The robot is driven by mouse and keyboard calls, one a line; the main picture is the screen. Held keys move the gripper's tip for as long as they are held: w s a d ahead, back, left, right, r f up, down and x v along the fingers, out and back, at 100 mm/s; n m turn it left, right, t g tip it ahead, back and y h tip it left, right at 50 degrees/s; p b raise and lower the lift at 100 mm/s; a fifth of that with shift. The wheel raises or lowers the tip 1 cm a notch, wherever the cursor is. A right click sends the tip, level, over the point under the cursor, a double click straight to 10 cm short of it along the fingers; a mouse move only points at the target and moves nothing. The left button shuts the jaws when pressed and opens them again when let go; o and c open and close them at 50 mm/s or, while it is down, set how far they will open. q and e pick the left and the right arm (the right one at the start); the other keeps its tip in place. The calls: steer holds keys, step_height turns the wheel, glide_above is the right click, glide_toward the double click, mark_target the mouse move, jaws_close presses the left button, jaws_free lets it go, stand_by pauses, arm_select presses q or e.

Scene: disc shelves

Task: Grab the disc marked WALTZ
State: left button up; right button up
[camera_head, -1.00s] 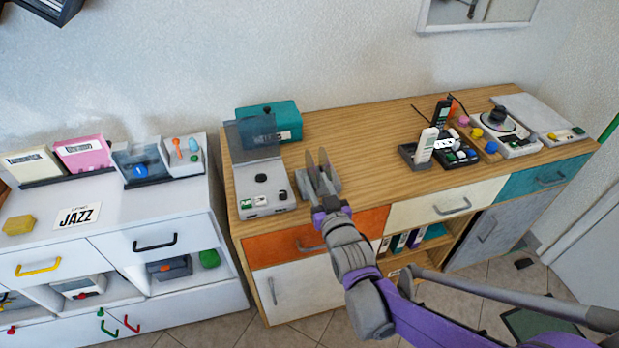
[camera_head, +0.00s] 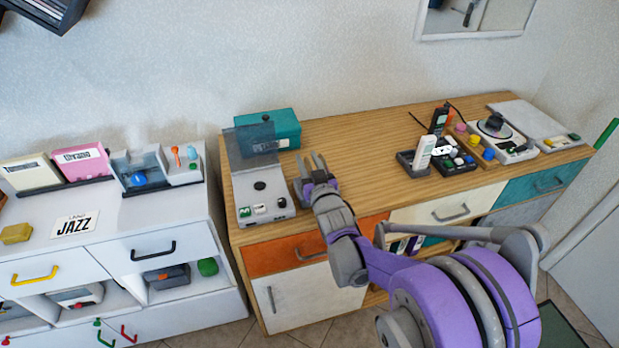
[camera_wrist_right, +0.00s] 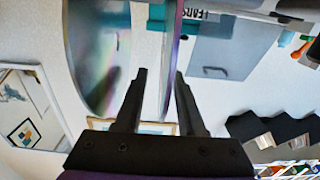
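My right gripper (camera_head: 318,160) is low over the wooden cabinet top, beside the grey player. In the right wrist view its two dark fingers (camera_wrist_right: 160,85) stand apart. A thin disc (camera_wrist_right: 171,60), seen nearly edge-on, reaches down between them, nearer the right finger. A second, shiny disc (camera_wrist_right: 97,50) stands outside the left finger. No WALTZ mark is readable on either disc, so I cannot tell which one bears it. In the head view the gripper mostly hides the small grey holder (camera_head: 299,192) and the discs. My left gripper is not in view.
The grey player (camera_head: 262,200) with its raised clear lid is just left of the gripper, and a teal box (camera_head: 270,128) is behind it. A black tray (camera_head: 413,165) stands to the right. The wood between is clear. A JAZZ card (camera_head: 75,224) lies on the white cabinet.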

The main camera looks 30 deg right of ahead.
jaws_close()
steer(key=shift+r, duration=0.1)
stand_by(0.4)
